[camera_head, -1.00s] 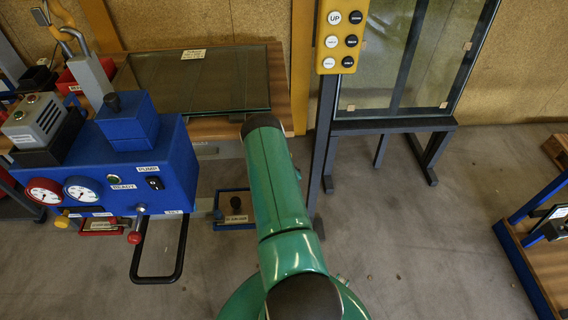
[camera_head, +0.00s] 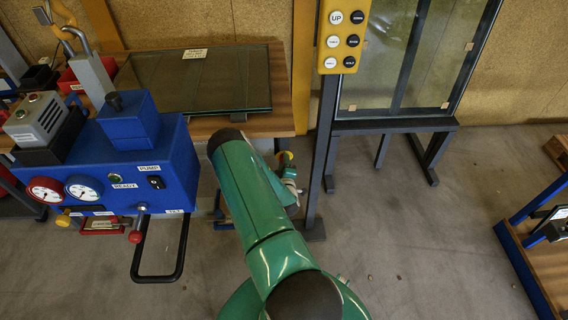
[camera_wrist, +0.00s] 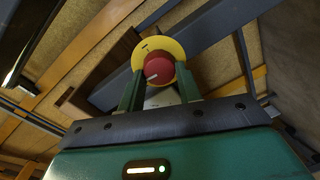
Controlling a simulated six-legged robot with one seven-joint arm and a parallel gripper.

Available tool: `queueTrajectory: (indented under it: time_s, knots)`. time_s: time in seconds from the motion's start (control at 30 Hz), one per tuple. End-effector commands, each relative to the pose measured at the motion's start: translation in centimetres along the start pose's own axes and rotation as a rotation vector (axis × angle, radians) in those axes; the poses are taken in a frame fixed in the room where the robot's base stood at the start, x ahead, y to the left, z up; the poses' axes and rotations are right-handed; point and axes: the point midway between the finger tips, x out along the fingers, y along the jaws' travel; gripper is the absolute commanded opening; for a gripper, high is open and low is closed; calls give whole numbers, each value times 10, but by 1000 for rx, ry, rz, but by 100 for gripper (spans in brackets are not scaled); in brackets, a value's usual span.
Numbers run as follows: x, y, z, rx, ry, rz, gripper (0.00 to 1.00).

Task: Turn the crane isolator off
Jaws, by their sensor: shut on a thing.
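The crane isolator appears as a red round knob (camera_wrist: 153,70) on a yellow disc (camera_wrist: 172,48) in the wrist view. A short white mark lies on the knob's face and a small dark mark is on the disc's upper left. My gripper (camera_wrist: 158,88) has its two green fingers on either side of the knob and is shut on it. In the head view a bit of yellow (camera_head: 286,155) shows just behind my gripper (camera_head: 289,178), beside the post; my green arm hides most of the rest. The lettering around the knob is not readable.
A yellow push-button pendant (camera_head: 343,38) stands on a dark post (camera_head: 322,140) by my arm. The blue pump unit (camera_head: 150,175) with gauges and a black loop handle is at left. A glass pane (camera_head: 200,80) lies on the bench; a framed pane stands behind.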

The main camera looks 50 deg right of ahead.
Motion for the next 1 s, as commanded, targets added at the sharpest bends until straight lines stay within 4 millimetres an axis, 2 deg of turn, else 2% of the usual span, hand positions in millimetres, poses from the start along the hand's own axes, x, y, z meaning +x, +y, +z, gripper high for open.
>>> queueTrajectory:
  time_s: [0.3, 0.33, 0.43, 1.0]
  knots:
    - [-2, -1, 3, -3, -7, -3, 11]
    - [-2, -1, 3, -3, -7, -3, 38]
    - [-2, 0, 3, -2, -6, -2, 56]
    - [0, 0, -1, 0, -1, -1, 56]
